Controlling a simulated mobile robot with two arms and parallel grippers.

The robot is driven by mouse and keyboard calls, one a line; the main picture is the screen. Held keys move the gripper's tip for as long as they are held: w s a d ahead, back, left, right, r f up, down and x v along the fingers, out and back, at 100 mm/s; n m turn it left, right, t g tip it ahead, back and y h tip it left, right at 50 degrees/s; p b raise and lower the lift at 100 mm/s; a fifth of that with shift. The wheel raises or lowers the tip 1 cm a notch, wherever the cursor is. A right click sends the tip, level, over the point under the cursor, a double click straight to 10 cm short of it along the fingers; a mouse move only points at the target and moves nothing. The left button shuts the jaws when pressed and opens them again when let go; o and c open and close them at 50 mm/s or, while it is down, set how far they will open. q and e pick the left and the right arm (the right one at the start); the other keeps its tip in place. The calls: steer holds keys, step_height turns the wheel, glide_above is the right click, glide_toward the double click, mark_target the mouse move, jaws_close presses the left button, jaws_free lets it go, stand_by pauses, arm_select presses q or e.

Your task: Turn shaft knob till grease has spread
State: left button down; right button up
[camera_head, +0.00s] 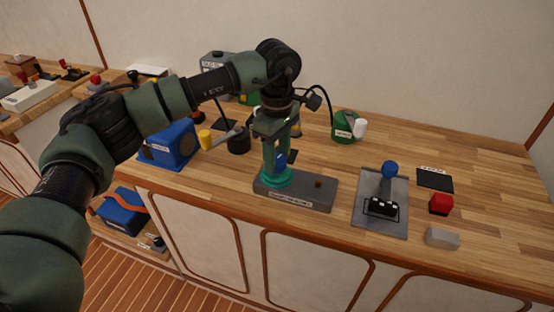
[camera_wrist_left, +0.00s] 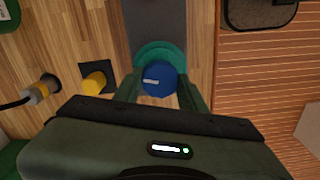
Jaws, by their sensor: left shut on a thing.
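The blue shaft knob (camera_head: 281,160) stands over a teal round base at the left end of a grey block (camera_head: 310,193) on the workbench. The knob also shows in the left wrist view (camera_wrist_left: 159,81), with a pale mark on its top. My left gripper (camera_head: 279,163) points down over it, its fingers on either side of the knob and shut on it. The same gripper (camera_wrist_left: 160,92) shows in the left wrist view. Grease cannot be made out. My right gripper is not in view.
A grey plate (camera_head: 395,226) with a blue-knobbed lever stands to the right. A red block (camera_head: 441,204), a grey block (camera_head: 442,238) and a black pad (camera_head: 435,180) lie beyond it. A blue box (camera_head: 168,145) and a green container (camera_head: 347,126) stand behind.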

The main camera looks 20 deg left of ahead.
mark_target(277, 158)
arm_select(q)
steer(key=shift+w+r+m+b, duration=0.1)
steer(key=shift+m+b, duration=0.25)
steer(key=shift+m, duration=0.95)
steer(key=c, duration=0.8)
jaws_free()
step_height(277, 158, up, 8)
steer(key=shift+f+b, duration=0.1)
steer(key=shift+b, duration=0.35)
steer(key=shift+a, duration=0.1)
